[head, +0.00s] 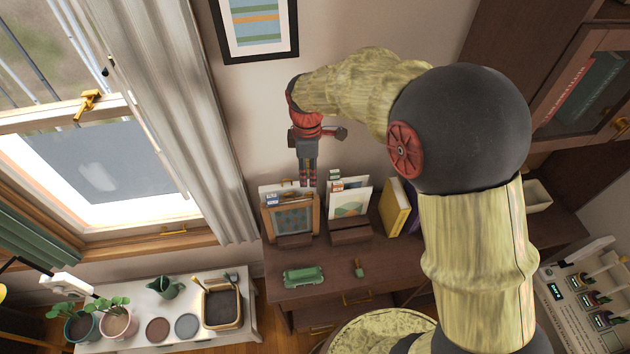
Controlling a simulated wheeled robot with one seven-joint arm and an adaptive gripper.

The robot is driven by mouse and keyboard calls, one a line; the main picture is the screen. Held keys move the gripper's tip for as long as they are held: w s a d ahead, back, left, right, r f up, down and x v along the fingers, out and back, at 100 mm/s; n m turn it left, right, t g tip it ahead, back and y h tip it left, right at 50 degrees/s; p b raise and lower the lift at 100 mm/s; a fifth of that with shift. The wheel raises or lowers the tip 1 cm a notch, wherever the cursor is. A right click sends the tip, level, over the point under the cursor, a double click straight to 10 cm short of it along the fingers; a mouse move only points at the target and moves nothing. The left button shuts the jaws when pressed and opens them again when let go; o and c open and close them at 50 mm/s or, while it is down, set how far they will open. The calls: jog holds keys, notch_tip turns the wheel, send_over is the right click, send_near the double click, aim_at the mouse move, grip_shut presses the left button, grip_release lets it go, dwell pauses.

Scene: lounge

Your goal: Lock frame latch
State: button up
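A small wooden frame (292,217) with a dark patterned panel stands upright in a holder on the dark desk. No latch on it can be made out at this size. My gripper (307,182) points down just above and behind the frame's upper right corner. Its red-tipped fingers look close together, but their gap is too small to judge, and I see nothing clearly held. The tips overlap the cards behind the frame, so contact cannot be told. A brass handle (88,103) sits on the wooden window frame (40,118) at the left.
Cards in a second holder (350,234) and a yellow book (395,208) stand right of the frame. A green object (304,276) lies on the desk (330,295) in front. A white bench (140,338) with potted plants is at lower left. A curtain (180,120) hangs beside the window.

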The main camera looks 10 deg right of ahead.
aim_at(309, 193)
jog(key=shift+s+a+n, duration=0.1)
jog(key=shift+n, duration=0.9)
notch_tip(309, 193, down, 8)
jog(key=shift+r, duration=0.15)
jog(key=c, duration=0.3)
grip_shut()
